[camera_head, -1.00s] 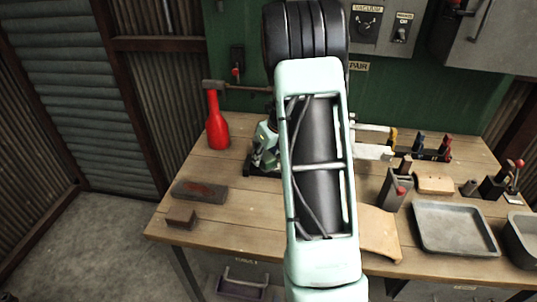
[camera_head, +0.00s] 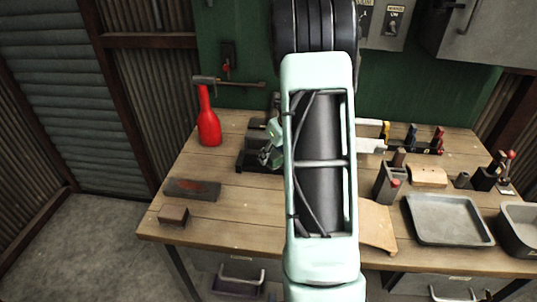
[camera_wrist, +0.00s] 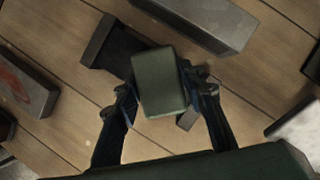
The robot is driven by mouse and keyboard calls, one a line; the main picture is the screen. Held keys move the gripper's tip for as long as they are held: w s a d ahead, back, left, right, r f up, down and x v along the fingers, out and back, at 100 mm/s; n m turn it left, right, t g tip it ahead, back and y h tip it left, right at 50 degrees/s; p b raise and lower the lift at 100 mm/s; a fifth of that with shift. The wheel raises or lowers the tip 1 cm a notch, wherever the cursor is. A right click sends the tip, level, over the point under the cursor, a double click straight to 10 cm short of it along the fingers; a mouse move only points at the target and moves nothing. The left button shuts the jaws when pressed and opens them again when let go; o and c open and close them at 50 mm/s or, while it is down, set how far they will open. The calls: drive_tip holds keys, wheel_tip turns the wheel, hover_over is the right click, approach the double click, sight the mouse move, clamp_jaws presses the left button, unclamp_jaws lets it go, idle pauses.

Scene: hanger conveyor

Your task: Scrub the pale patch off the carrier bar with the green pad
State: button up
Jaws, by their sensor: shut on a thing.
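My gripper (camera_wrist: 165,95) is shut on a dark green pad (camera_wrist: 160,80), with one finger on each side of it, above the bench. In the head view my arm covers most of the gripper, and only a pale green part of the wrist shows beside a dark base on the bench. A grey bar (camera_wrist: 200,22) lies beyond the pad in the wrist view, apart from it in the picture. I cannot tell whether it is the carrier bar. No pale patch can be made out on it. Whether the pad touches anything below is hidden.
A block with a red mark (camera_head: 192,190) and a small brown block (camera_head: 173,215) lie on the left of the wooden bench (camera_head: 240,215). A red bottle (camera_head: 208,125) stands behind them. A metal tray (camera_head: 450,220) and several small tools are on the right.

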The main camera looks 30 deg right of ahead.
drive_tip(key=s+d, duration=0.1)
drive_tip(key=d, duration=0.1)
drive_tip(key=shift+s+d+f, duration=0.1)
drive_tip(key=shift+s+d, duration=0.2)
drive_tip(key=shift+s, duration=0.05)
clamp_jaws()
drive_tip(key=shift+d, duration=0.1)
wheel_tip(320, 180, up, 6)
drive_tip(key=p, duration=0.5)
drive_tip(key=shift+r+p, duration=0.2)
drive_tip(key=shift+p, duration=0.2)
drive_tip(key=shift+r+p, duration=1)
drive_tip(key=shift+r, duration=0.45)
